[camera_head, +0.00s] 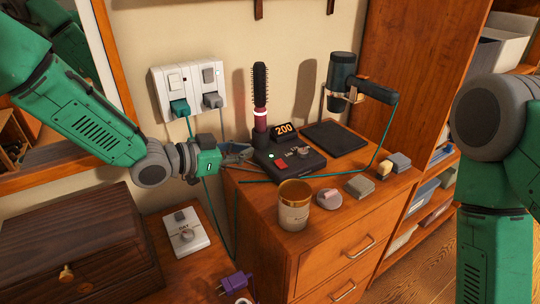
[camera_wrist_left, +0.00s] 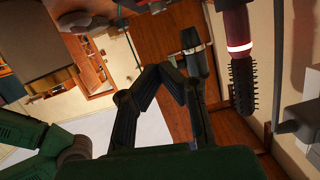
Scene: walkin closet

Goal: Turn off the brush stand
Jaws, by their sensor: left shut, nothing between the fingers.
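The brush stand (camera_head: 290,161) is a black box on the wooden dresser, with a red switch (camera_head: 281,163), a small knob and a display (camera_head: 284,129) reading 200. A round brush (camera_head: 260,92) with black bristles and a dark red handle stands upright at its left end. In the left wrist view the brush (camera_wrist_left: 243,85) appears upside down, with a bright ring on its handle. My left gripper (camera_head: 246,150) is shut and empty, just left of the stand near the brush base. Its fingers also show in the left wrist view (camera_wrist_left: 168,72). My right gripper is out of view.
A wall socket (camera_head: 190,88) has two plugs with hanging cords. A hair dryer (camera_head: 343,75) in a holder, a dark pad (camera_head: 334,136), a jar (camera_head: 294,207) and small blocks share the dresser (camera_head: 340,231). A white switch box (camera_head: 186,233) sits lower left.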

